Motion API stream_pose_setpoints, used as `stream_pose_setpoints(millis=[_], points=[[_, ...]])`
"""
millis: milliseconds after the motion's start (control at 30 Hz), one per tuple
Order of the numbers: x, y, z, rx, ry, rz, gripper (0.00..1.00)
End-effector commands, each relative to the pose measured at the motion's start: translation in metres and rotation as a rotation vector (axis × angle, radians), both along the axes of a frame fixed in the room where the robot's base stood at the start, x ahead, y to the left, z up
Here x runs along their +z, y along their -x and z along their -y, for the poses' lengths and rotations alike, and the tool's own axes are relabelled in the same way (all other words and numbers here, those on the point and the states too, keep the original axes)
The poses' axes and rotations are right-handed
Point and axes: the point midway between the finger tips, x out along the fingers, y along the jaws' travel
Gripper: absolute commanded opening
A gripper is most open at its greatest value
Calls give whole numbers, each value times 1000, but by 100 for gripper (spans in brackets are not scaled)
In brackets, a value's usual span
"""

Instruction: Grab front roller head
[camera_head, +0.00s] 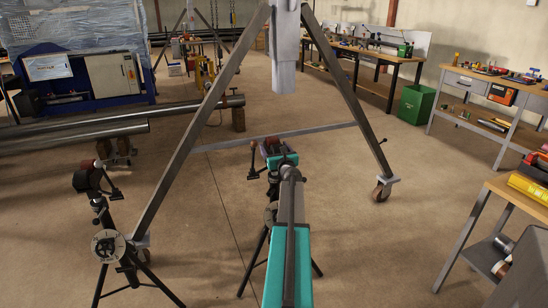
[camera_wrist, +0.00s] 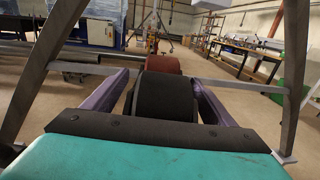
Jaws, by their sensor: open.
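A roller head with a black roller (camera_wrist: 165,96) and a reddish-brown roller (camera_wrist: 163,64) behind it fills the middle of the wrist view. In the head view this roller head (camera_head: 270,147) tops the middle pipe stand, partly hidden by my arm. My teal gripper (camera_head: 282,160) is at that head. In the wrist view the purple fingers of my gripper (camera_wrist: 160,82) are open, one on each side of the black roller. I cannot tell whether they touch it. A second roller head (camera_head: 87,177) sits on the left pipe stand, apart from my gripper.
A grey A-frame gantry (camera_head: 208,105) straddles the space around the middle stand, with a caster (camera_head: 382,190) at right. Long metal pipes (camera_head: 75,132) lie at left. A workbench (camera_head: 500,220) stands at right. The floor between the stand and bench is clear.

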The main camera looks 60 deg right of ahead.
Motion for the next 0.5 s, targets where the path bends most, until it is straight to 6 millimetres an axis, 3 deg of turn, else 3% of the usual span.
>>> stream_pose_setpoints(millis=[67,400,500], points=[[0,0,0,0,0,0,76],[0,0,0,0,0,0,19],[2,0,0,1,1,1,8]])
